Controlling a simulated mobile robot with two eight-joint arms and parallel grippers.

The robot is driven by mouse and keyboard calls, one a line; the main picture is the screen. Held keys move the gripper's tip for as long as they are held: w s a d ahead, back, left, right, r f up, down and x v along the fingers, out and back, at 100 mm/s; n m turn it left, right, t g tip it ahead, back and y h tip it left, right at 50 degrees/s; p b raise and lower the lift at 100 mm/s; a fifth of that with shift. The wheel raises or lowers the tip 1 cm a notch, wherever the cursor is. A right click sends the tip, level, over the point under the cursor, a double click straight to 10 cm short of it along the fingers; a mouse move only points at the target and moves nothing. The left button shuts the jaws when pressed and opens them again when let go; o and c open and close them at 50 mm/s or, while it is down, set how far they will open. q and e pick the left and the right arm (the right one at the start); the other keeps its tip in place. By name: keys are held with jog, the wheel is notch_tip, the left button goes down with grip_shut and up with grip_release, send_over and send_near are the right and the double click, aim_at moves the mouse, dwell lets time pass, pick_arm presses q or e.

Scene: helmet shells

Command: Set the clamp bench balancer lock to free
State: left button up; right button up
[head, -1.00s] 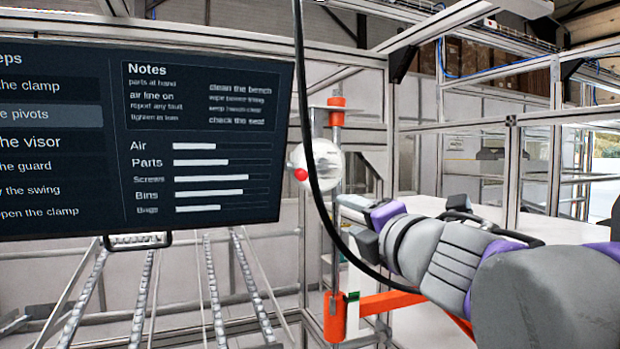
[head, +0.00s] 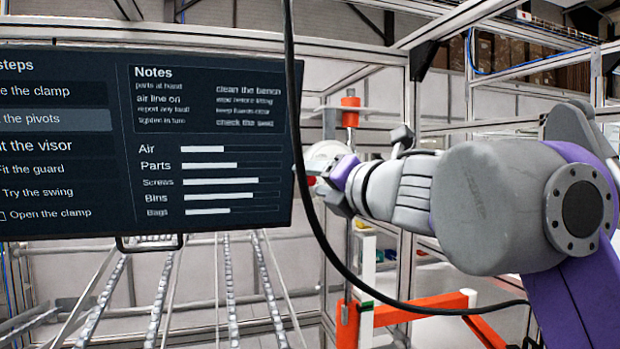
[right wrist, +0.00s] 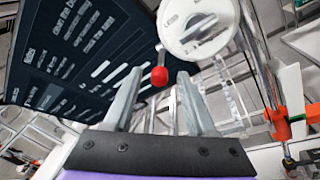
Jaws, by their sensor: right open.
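The white round balancer housing (head: 325,152) stands just right of the screen in the head view, partly hidden behind my right gripper (head: 334,184). It shows larger at the top of the right wrist view (right wrist: 197,22), with a grey lever or bar across its face. A red ball knob (right wrist: 159,76) on a short stem hangs at its left side. In the right wrist view my right gripper's two fingers (right wrist: 160,78) are apart, and the red knob shows between their tips. I cannot tell whether they touch it. My left gripper is out of view.
A dark screen (head: 140,140) fills the left, close to the gripper. A black hose (head: 300,170) hangs in front. An orange bracket (head: 420,310) lies below my arm. Roller rails (head: 160,290) run below the screen.

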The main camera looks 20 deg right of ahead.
jog(key=shift+x, duration=1.05)
jog(key=shift+s, duration=0.1)
jog(key=shift+c, duration=0.2)
grip_shut()
dwell(0.4)
